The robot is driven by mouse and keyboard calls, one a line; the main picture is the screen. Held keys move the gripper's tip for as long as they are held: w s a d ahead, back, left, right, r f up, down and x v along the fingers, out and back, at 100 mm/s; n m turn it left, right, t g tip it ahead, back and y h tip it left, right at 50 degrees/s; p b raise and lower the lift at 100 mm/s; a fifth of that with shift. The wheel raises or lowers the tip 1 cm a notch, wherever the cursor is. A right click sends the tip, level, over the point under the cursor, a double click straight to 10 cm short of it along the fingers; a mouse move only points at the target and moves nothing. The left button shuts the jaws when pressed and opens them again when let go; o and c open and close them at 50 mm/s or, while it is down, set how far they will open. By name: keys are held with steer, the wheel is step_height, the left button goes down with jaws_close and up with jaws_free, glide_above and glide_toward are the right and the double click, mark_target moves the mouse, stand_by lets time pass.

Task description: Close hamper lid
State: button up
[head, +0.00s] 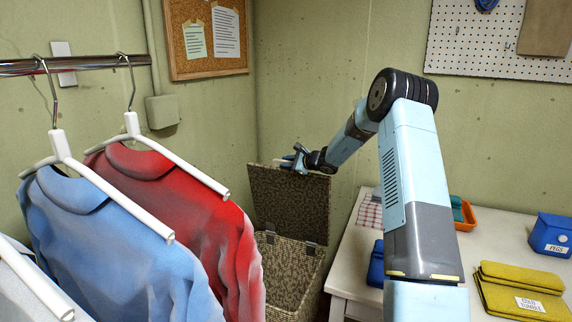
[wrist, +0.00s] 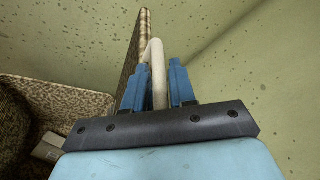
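The woven brown hamper (head: 286,276) stands in the corner between the clothes rail and the table. Its lid (head: 290,202) is open, standing about upright on its hinges at the rear rim. My gripper (head: 299,158) is at the lid's top edge. In the wrist view the lid (wrist: 132,58) shows nearly edge-on, with a cream loop handle (wrist: 156,72) at it. The two blue fingers of my gripper (wrist: 157,88) stand on either side of this handle. Whether they press on it is not clear. Most of the hamper's inside is hidden in the head view.
Blue (head: 105,230) and red (head: 190,205) garments hang at the left, partly in front of the hamper. A white table (head: 490,245) with pouches and an orange tray (head: 466,214) stands at the right. Walls are close behind the lid.

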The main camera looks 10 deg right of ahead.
steer(key=shift+c, duration=0.5)
jaws_close()
steer(key=shift+a, duration=0.15)
